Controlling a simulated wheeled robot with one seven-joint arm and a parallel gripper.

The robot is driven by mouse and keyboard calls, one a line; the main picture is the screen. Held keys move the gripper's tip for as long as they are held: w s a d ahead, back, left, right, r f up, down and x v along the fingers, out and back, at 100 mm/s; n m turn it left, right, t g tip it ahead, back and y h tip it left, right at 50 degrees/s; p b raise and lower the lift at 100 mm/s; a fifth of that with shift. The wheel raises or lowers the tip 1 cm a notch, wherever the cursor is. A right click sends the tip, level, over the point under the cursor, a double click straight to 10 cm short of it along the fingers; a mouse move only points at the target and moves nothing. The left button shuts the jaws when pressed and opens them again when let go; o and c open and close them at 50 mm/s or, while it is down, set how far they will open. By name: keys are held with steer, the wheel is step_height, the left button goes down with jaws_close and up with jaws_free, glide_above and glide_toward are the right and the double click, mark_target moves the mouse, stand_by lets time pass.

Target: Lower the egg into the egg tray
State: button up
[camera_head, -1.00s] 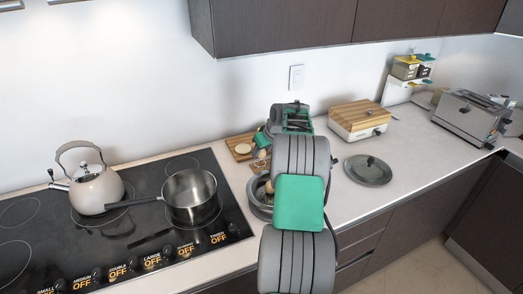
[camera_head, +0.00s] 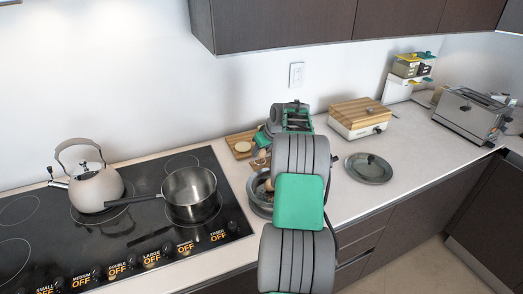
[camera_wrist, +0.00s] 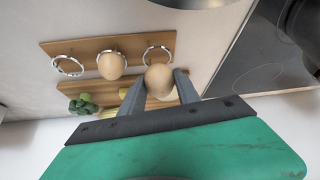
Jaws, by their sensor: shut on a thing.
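The egg tray (camera_wrist: 184,44) is a wooden strip with three metal rings in the wrist view. One egg (camera_wrist: 111,66) sits in its middle ring. The left ring (camera_wrist: 67,66) is empty. My gripper (camera_wrist: 160,82) is shut on another egg (camera_wrist: 158,76), held between its two fingertips. The held egg overlaps the near edge of the right ring (camera_wrist: 157,52); the gap between egg and tray cannot be judged. In the head view, my arm covers much of this area, and the fingertips are hard to make out.
A wooden board (camera_head: 239,147) lies behind the tray area; broccoli (camera_wrist: 83,105) shows near it. A pot (camera_head: 259,207) stands partly behind my arm. The stove with a saucepan (camera_head: 190,196) and kettle (camera_head: 95,188) is left. A lid (camera_head: 369,169) and wood-topped box (camera_head: 358,118) are right.

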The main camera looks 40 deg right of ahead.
mark_target(261, 156)
steer(key=shift+f+b, duration=0.95)
steer(key=shift+f, duration=0.55)
stand_by(0.7)
steer(key=o, duration=0.9)
steer(key=shift+c, duration=0.2)
steer(key=shift+r, duration=0.1)
